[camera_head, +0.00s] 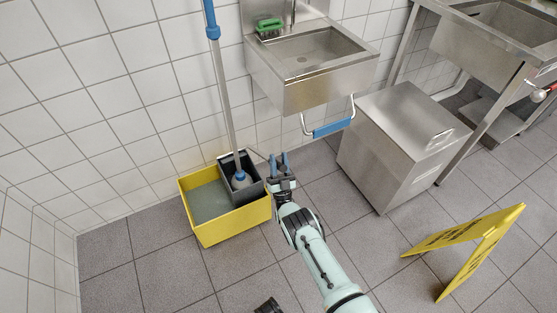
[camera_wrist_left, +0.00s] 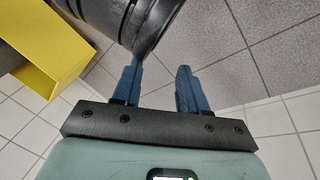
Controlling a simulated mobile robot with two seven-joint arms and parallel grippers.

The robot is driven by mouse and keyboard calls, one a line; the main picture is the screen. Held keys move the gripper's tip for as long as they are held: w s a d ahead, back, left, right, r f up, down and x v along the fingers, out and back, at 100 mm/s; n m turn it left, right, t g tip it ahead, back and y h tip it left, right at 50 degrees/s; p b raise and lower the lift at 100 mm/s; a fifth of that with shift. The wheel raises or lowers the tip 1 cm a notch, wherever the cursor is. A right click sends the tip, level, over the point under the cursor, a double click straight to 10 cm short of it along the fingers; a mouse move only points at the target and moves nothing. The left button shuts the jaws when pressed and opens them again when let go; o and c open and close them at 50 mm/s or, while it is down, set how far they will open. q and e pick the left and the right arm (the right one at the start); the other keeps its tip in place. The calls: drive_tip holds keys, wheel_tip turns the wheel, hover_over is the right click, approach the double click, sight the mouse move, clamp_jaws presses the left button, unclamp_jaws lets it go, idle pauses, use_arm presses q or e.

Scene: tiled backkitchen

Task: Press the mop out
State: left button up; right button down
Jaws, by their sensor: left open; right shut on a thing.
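The mop (camera_head: 224,95) stands nearly upright, with a grey handle and blue grip. Its head sits down in the dark wringer (camera_head: 229,163) at the right side of the yellow bucket (camera_head: 230,224). Grey water shows in the bucket's left part. My right gripper (camera_head: 279,161) is at the wringer's right side, shut on what looks like its thin lever (camera_head: 259,155); the fingers hide the held end. My left gripper (camera_wrist_left: 159,66) is open with nothing between its blue fingers in the left wrist view.
A steel sink (camera_head: 308,75) with a blue-barred handle (camera_head: 333,128) hangs on the wall behind. A steel cabinet (camera_head: 390,140) stands to the right. A yellow floor sign (camera_head: 470,235) stands at front right. The tiled floor between is clear.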

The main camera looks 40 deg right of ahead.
drive_tip(key=c, duration=0.8)
unclamp_jaws()
use_arm(q)
drive_tip(key=shift+g+h, duration=0.4)
drive_tip(key=shift+g, duration=0.2)
drive_tip(key=s+r+p, duration=0.1)
drive_tip(key=s+d+r, duration=0.1)
drive_tip(key=s+d+p, duration=0.1)
drive_tip(key=s, duration=0.1)
drive_tip(key=shift+r+p, duration=0.3)
drive_tip(key=shift+r, duration=0.1)
use_arm(e)
drive_tip(key=v, duration=1.3)
drive_tip(key=shift+s+f, duration=0.15)
drive_tip(key=shift+a, duration=0.1)
